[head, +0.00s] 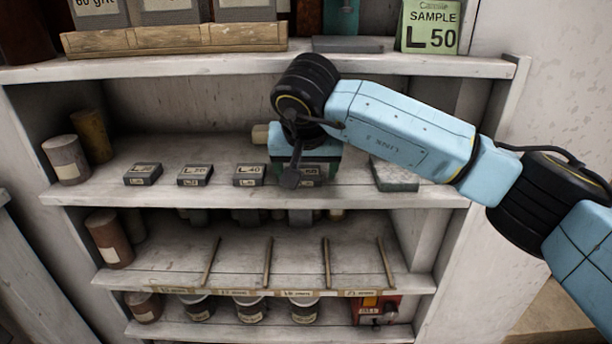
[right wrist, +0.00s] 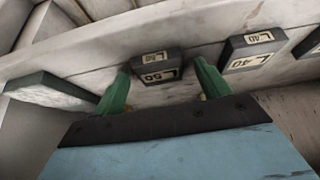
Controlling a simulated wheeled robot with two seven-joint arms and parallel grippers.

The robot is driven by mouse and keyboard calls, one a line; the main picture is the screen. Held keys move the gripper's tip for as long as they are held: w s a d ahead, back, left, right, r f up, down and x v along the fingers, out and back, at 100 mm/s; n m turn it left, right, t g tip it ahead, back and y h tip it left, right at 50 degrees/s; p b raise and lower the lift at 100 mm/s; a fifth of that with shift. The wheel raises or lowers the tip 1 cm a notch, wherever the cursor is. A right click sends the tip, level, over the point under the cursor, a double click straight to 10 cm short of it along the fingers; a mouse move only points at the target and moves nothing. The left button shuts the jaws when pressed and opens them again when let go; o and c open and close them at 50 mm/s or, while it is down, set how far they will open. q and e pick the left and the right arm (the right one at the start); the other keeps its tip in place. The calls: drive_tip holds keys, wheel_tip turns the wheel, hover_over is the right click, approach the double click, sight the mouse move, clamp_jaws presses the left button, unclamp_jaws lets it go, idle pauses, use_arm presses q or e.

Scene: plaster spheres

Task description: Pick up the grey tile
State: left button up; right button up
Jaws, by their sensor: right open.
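Several small dark grey tiles with pale labels stand in a row on the middle shelf. The grey tile marked L 50 (head: 312,178) is at the right end of the row, partly hidden by my right gripper (head: 306,170). In the right wrist view, the L 50 tile (right wrist: 157,74) shows beyond and between the two green fingers, which are apart and not closed on it. The tile marked L 40 (head: 249,175) is to its left. A green sample card (head: 430,27) reading L 50 stands on the top shelf. My left gripper is not in view.
A flat grey-green slab (head: 393,176) lies to the right of the row. Two cylinders, one white-labelled (head: 65,160), stand at the shelf's left. Thin dividers and jars (head: 250,310) are below.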

drive_tip(key=shift+c, duration=0.2)
drive_tip(key=c, duration=1.1)
drive_tip(key=shift+r, duration=0.1)
